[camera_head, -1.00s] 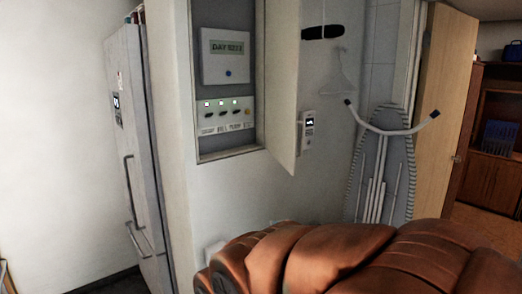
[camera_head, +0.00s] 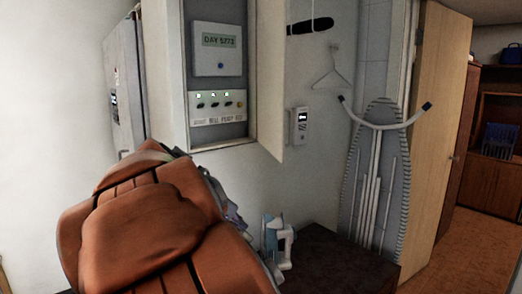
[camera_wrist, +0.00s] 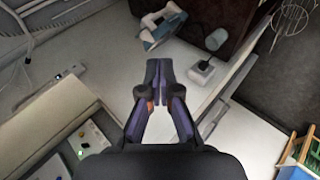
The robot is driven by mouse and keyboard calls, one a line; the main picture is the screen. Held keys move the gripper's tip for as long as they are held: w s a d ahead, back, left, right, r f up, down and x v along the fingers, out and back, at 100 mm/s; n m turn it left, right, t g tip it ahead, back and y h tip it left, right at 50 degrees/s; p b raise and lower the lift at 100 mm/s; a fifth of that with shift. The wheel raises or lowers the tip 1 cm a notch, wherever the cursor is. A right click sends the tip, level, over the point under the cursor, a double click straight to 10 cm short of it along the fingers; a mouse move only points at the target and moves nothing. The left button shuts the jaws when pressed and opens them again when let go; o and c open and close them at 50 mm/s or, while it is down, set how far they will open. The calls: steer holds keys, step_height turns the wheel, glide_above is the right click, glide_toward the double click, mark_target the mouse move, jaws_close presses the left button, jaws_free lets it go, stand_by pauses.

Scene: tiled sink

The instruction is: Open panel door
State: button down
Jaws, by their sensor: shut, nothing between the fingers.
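The white panel door (camera_head: 271,75) stands swung outward at the right side of the wall box. The open box (camera_head: 217,75) shows a grey display unit and a row of switches with small lights. In the wrist view, those lit switches (camera_wrist: 88,143) are at the lower left. My gripper (camera_wrist: 158,66) is shut and empty at the middle of the wrist view, to the right of the switches. It does not visibly touch the door. In the head view, my orange arm covers the lower left, and my fingertips cannot be made out there.
A light blue iron (camera_head: 278,240) stands on a dark brown surface (camera_head: 335,255) below the box. A wall device (camera_head: 299,126), a hanger (camera_head: 331,80) and an ironing board (camera_head: 378,175) are right of the door. A wooden door (camera_head: 432,130) stands open farther right.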

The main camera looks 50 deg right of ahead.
mark_target(277, 135)
steer(key=w+d+r+n+h+b, duration=0.25)
steer(key=w+d+r+h, duration=0.2)
steer(key=d+r, duration=0.25)
steer(key=w+d+r+n+h+b, duration=0.1)
steer(key=w+d+r+h+b, duration=0.25)
steer(key=w+d+r, duration=0.35)
steer(key=shift+t+h, duration=0.3)
steer(key=shift+t, duration=0.1)
steer(key=d+p, duration=0.1)
steer(key=d, duration=0.3)
steer(key=s+d+p, duration=0.1)
steer(key=d, duration=0.4)
steer(key=s+d+p, duration=0.1)
steer(key=d+p, duration=0.1)
steer(key=d, duration=0.2)
steer(key=shift+d+r, duration=0.15)
steer(key=shift+r, duration=0.2)
steer(key=shift+s+d, duration=0.15)
steer(key=shift+d, duration=0.1)
